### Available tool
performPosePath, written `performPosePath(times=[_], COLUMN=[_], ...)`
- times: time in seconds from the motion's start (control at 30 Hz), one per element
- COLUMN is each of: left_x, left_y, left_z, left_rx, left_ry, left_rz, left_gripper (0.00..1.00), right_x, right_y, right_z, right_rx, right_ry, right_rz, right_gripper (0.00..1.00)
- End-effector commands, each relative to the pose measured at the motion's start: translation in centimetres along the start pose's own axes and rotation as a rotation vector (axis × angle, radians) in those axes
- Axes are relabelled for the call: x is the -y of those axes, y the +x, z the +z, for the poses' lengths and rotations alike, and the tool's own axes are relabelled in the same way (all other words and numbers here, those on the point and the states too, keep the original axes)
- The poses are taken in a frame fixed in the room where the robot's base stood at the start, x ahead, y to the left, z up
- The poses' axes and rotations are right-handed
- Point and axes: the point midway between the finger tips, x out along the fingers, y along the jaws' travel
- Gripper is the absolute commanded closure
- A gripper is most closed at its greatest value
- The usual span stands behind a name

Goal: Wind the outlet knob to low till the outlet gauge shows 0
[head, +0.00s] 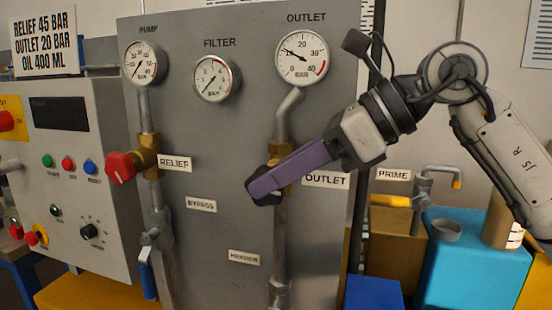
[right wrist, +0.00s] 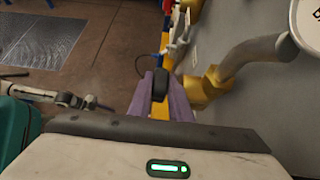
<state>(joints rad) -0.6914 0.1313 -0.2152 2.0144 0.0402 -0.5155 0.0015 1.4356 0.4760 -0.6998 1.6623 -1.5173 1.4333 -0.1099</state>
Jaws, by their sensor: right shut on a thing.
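The outlet gauge (head: 302,58) is at the top right of the grey panel. Its needle points up and left, close to the 10 mark. Below it, the outlet knob (right wrist: 160,85) shows dark between my purple fingers in the right wrist view. It sits on a brass valve (right wrist: 207,88) on the outlet pipe. My right gripper (head: 262,190) reaches in from the right and is shut on this knob. The OUTLET label (head: 325,180) is just right of the fingers. My left gripper is not in view.
The red relief knob (head: 121,168) is to the left, under the pump gauge (head: 145,63). The filter gauge (head: 217,78) is between the two pipes. A blue lever (head: 147,275) hangs low on the left pipe. A blue box (head: 470,265) stands at the right.

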Motion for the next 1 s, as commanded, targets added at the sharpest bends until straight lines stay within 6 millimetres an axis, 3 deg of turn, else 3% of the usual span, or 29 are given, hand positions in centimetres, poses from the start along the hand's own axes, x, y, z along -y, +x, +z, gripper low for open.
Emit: performPosePath(times=[0.4,0.43,0.47,0.77,1.0], left_x=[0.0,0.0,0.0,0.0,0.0], left_y=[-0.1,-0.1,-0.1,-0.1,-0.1], left_z=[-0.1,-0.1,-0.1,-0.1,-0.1], left_rx=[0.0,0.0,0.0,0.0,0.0], left_ry=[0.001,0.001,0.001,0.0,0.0], left_rz=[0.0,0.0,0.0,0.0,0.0], left_gripper=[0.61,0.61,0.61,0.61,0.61], right_x=[0.0,0.0,0.0,0.0,0.1], right_y=[0.0,0.0,0.0,-0.1,-3.2], right_z=[0.0,0.0,0.0,0.0,0.1], right_rx=[-0.007,-0.007,-0.007,-0.006,-0.005], right_ry=[0.0,0.0,0.0,0.0,0.0], right_rz=[-0.001,-0.001,-0.001,-0.001,-0.005], right_gripper=[1.0,0.79,0.74,0.74,0.74])
